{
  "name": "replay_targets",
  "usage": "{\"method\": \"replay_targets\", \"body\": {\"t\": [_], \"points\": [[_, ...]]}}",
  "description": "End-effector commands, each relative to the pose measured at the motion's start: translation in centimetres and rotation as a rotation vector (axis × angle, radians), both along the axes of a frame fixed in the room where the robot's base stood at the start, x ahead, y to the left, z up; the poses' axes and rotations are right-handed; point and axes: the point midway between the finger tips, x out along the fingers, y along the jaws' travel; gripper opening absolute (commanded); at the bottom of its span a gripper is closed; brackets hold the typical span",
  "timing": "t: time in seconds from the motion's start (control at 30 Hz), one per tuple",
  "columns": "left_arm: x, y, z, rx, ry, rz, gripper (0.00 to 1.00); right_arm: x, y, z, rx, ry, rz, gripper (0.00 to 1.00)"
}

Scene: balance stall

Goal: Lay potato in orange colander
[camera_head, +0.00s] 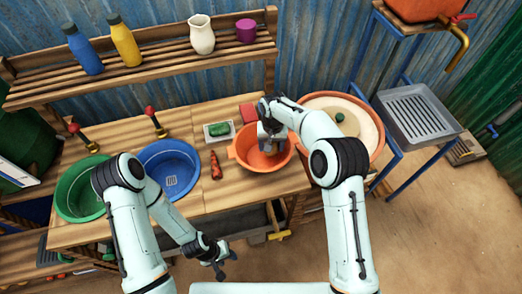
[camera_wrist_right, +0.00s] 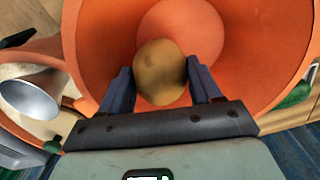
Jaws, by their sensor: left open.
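The orange colander (camera_head: 240,152) stands on the wooden counter, and its inside fills much of the right wrist view (camera_wrist_right: 95,35). My right gripper (camera_head: 270,140) reaches down into the colander's opening. In the right wrist view, my right gripper (camera_wrist_right: 161,85) has the brown potato (camera_wrist_right: 160,70) between its two fingers, which appear to press on its sides. The potato shows against the colander's inside; I cannot tell if it touches the bottom. In the head view the potato is hidden by my gripper. My left gripper (camera_head: 229,262) is open and empty, low in front of the counter.
A carrot-like orange item (camera_head: 215,166) lies left of the colander. A blue basin (camera_head: 150,160) and a green basin (camera_head: 72,205) are farther left. A large round basin (camera_head: 365,125) stands right.

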Motion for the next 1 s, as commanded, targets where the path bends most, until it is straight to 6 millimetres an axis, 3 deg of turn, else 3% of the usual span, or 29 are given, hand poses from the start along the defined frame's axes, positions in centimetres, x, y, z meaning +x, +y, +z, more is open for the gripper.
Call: {"method": "replay_targets", "body": {"t": [0.03, 0.07, 0.47, 1.0], "points": [[0.0, 0.0, 0.0, 0.0, 0.0, 0.0, 0.43, 0.0, 0.0, 0.0, 0.0, -0.001, 0.0, 0.81], [0.0, 0.0, 0.0, 0.0, 0.0, 0.0, 0.43, 0.0, 0.0, 0.0, 0.0, -0.001, 0.0, 0.91], [0.1, 0.0, 0.1, 0.0, -0.001, 0.0, 0.43, 0.1, 0.0, 0.7, 0.0, -0.002, 0.0, 0.91], [1.7, 0.0, 1.4, 0.0, -0.019, 0.0, 0.43, 0.2, 0.0, 11.6, 0.0, -0.005, 0.001, 0.91]]}}
